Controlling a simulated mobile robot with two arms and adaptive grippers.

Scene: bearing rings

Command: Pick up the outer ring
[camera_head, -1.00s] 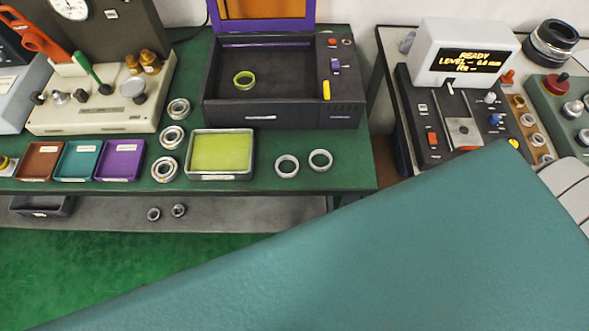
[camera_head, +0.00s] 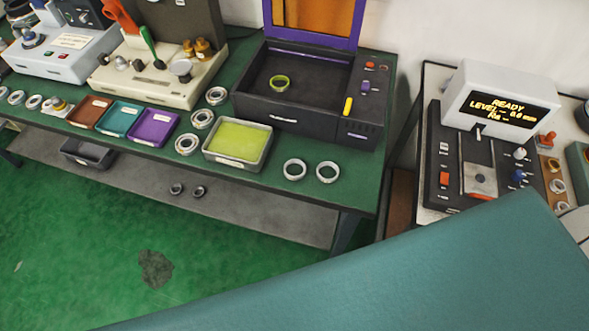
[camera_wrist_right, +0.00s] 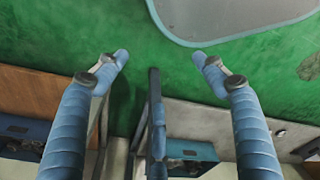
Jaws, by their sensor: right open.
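Two plain silver rings, a left one (camera_head: 295,169) and a right one (camera_head: 328,172), lie flat and apart near the front right edge of the green bench in the head view. I cannot tell which one is the outer ring. My right gripper (camera_wrist_right: 160,58) is open and empty in the right wrist view, over the green floor, with no ring between its fingers. It does not show in the head view. My left gripper is in neither view.
A tray with a yellow-green pad (camera_head: 238,145) stands left of the silver rings, with several bearings (camera_head: 187,144) beside it. The black box (camera_head: 300,122) stands behind. A gap separates the green bench (camera_head: 362,195) from the right table, which holds a display (camera_head: 502,100).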

